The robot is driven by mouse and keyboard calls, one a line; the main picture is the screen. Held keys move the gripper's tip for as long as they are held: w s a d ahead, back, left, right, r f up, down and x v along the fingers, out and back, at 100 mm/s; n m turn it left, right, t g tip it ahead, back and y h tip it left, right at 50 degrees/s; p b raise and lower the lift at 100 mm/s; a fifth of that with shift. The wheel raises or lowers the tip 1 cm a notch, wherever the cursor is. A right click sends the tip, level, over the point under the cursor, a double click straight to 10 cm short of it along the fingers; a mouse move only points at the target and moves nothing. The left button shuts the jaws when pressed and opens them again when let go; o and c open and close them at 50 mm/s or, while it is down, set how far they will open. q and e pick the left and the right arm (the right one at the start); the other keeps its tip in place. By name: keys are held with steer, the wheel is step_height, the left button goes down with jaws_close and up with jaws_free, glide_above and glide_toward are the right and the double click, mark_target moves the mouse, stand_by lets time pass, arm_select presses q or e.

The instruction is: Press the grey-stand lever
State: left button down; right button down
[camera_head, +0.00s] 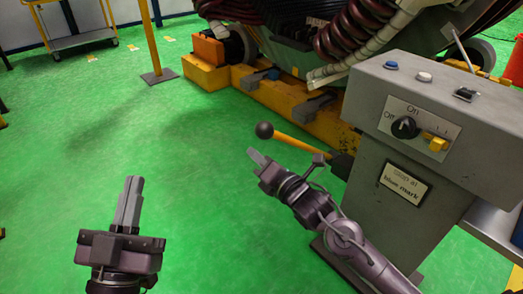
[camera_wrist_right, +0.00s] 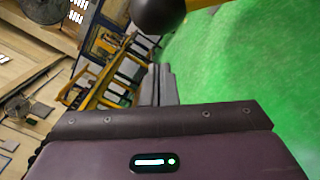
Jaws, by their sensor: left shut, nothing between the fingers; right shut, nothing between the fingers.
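The lever is a yellow-orange rod (camera_head: 297,144) with a black ball knob (camera_head: 264,130) at its left end. It sticks out to the left from the side of the grey stand (camera_head: 382,195). My right gripper (camera_head: 257,158) is shut and empty, just below the knob in the head view. In the right wrist view the black knob (camera_wrist_right: 157,14) is large at the top, beyond my closed fingers (camera_wrist_right: 158,85). I cannot tell whether they touch. My left gripper (camera_head: 130,195) is shut and empty over the green floor at the lower left.
The grey stand's top carries a rotary switch (camera_head: 404,127), a blue button (camera_head: 391,65) and a white button (camera_head: 424,77). A large machine with coils (camera_head: 345,30) sits on a yellow base (camera_head: 275,98) behind. A yellow post (camera_head: 151,35) stands at the back left. The left floor is clear.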

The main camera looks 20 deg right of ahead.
arm_select(q)
steer(key=shift+s+r, duration=0.15)
steer(key=shift+r, duration=0.15)
arm_select(e)
steer(key=shift+w+d+r, duration=0.4)
steer(key=shift+d+r, duration=0.3)
steer(key=shift+d, duration=0.05)
